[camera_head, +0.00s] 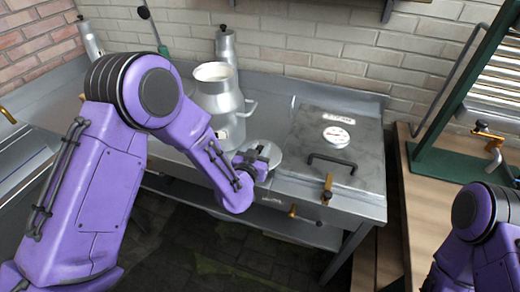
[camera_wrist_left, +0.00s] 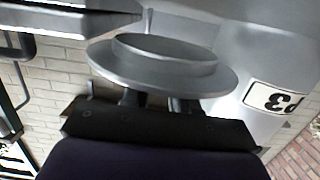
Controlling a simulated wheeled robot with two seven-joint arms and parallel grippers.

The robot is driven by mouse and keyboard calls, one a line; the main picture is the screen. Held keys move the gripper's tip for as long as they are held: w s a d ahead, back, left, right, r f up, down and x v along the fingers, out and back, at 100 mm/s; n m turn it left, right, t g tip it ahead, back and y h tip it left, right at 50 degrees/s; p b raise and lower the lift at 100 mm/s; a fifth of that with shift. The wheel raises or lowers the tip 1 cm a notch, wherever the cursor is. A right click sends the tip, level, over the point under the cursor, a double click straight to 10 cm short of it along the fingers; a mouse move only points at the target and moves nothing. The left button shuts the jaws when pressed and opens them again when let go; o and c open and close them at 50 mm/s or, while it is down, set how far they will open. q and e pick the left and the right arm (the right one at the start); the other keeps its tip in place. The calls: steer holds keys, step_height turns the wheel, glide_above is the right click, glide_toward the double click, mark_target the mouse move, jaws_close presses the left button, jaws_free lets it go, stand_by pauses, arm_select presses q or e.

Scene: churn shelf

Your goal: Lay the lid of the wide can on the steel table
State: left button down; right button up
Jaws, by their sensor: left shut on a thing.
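The wide can (camera_head: 218,103) stands open on the steel table (camera_head: 270,102), with pale contents showing at its mouth. My left gripper (camera_head: 258,160) is shut on the round grey lid (camera_head: 268,150), to the right of the can near the table's front. The lid (camera_wrist_left: 160,68) fills the middle of the left wrist view, with the fingers at its near side. I cannot tell whether it touches the table. My right gripper is out of view.
A narrow can (camera_head: 226,48) stands behind the wide can. A green frame (camera_head: 445,163) stands on the wooden bench at right.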

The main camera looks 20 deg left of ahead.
arm_select(q)
steer(key=shift+f, duration=0.4)
steer(key=c, duration=0.9)
jaws_free()
steer(key=shift+r, duration=0.1)
steer(key=shift+r, duration=0.1)
steer(key=shift+r+p, duration=0.45)
steer(key=shift+r, duration=0.05)
steer(key=s+b, duration=0.1)
steer(key=s, duration=0.2)
steer(key=shift+s, duration=0.3)
steer(key=s, duration=0.2)
steer(key=s+r, duration=0.1)
steer(key=s, duration=0.2)
steer(key=s+b, duration=0.1)
steer(key=s, duration=0.2)
steer(key=shift+s+a+r, duration=0.15)
steer(key=shift+a+r, duration=0.05)
steer(key=shift+r, duration=0.15)
